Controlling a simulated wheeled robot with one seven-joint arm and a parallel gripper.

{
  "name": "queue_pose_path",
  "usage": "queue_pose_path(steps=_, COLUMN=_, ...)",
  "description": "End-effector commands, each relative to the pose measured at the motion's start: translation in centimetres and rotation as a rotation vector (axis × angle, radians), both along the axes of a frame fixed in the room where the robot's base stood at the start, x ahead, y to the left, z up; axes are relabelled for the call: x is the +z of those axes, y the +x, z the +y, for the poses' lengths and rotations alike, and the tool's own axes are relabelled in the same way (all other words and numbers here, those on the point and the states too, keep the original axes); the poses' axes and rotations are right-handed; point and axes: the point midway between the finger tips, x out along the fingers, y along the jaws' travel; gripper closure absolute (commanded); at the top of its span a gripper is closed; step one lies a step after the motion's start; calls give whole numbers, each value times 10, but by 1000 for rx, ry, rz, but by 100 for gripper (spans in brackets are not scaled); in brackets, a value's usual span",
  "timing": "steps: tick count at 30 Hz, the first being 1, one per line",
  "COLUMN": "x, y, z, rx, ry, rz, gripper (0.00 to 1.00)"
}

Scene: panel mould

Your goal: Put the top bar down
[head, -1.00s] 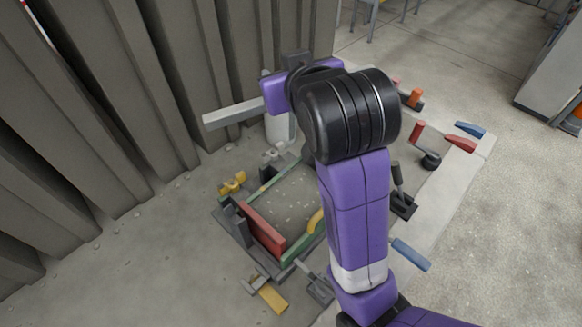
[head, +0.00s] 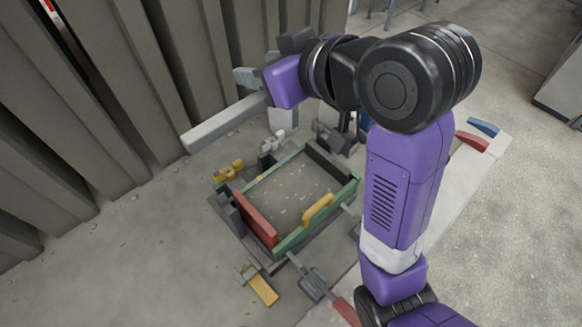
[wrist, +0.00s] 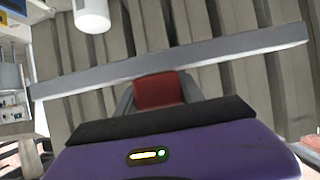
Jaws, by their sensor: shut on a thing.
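The top bar is a long light grey bar (head: 222,123). It is held up in the air in front of the ribbed wall, to the left of and above the mould in the head view. In the wrist view the bar (wrist: 235,47) runs across the picture, slightly tilted. My gripper (wrist: 158,92) is shut on it near its middle, with a red pad between the fingers. In the head view my purple gripper body hides the bar's far end. The panel mould (head: 293,240) lies on the floor below, with green edges, a red side and a yellow handle.
A ribbed grey wall (head: 115,90) stands close on the left. A white cylinder (head: 282,118) stands behind the mould. A yellow clamp (head: 228,171), a yellow-ended tool (head: 263,290) and a grey-headed tool (head: 313,284) lie around the mould. Bare floor is at the lower left.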

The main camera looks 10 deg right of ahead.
Motion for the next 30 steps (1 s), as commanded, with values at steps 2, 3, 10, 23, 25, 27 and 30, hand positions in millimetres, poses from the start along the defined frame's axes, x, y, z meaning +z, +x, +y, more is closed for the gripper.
queue_pose_path(steps=2, x=-2, y=-1, z=1, rx=9, ry=6, rz=8, gripper=100)
queue_pose_path(steps=3, x=-5, y=-2, z=1, rx=11, ry=8, rz=13, gripper=100)
queue_pose_path(steps=10, x=-50, y=-2, z=1, rx=9, ry=12, rz=27, gripper=100)
queue_pose_path(steps=23, x=-144, y=-2, z=1, rx=9, ry=12, rz=23, gripper=100)
queue_pose_path(steps=25, x=-151, y=-2, z=1, rx=9, ry=12, rz=20, gripper=100)
queue_pose_path(steps=27, x=-156, y=-2, z=1, rx=9, ry=13, rz=20, gripper=100)
queue_pose_path(steps=30, x=-162, y=-2, z=1, rx=9, ry=13, rz=20, gripper=100)
